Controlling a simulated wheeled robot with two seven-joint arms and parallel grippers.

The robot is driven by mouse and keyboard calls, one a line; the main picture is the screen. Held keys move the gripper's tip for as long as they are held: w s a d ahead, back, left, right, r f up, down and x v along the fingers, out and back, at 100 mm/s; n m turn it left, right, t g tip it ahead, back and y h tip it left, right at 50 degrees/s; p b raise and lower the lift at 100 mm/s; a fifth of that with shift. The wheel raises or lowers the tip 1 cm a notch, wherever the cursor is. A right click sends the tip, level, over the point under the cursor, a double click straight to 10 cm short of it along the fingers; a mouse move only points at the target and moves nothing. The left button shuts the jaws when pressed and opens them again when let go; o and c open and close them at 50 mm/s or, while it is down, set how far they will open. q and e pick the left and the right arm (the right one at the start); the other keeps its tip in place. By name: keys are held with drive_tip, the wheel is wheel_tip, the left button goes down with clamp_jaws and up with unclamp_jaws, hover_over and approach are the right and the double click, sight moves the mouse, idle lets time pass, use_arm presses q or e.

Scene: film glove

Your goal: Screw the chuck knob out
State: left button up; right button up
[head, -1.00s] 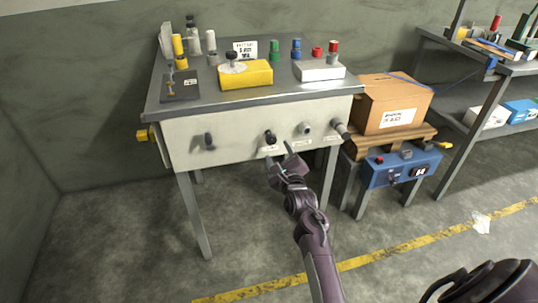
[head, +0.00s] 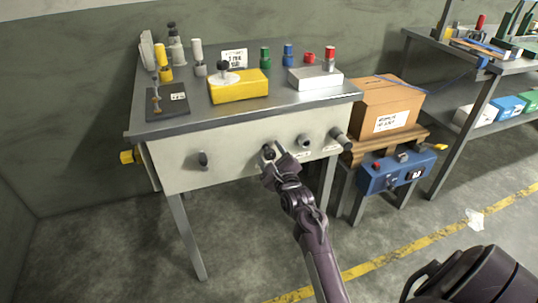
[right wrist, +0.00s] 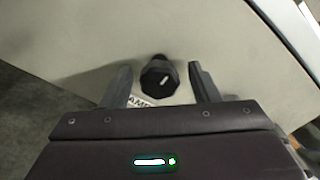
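Several knobs and fittings stick out of the pale front panel (head: 235,158) of the workbench. My right gripper (head: 274,151) is at a black knob (head: 268,153) in the middle of that panel. In the right wrist view the black faceted knob (right wrist: 158,76) with a white mark lies between my two open fingers (right wrist: 162,83), with a gap on each side. A label (right wrist: 140,101) below it is partly hidden and reads "AMP". Another dark knob (head: 203,160) is at the left, and a grey round fitting (head: 304,141) at the right. I cannot tell which is the chuck knob. My left gripper is out of view.
On the bench top are a yellow block (head: 238,89), a white box (head: 315,79) and several coloured cylinders. A dark handle (head: 340,138) sticks out at the panel's right end.

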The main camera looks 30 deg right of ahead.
drive_tip(key=c, duration=1)
drive_tip(key=shift+o, duration=0.2)
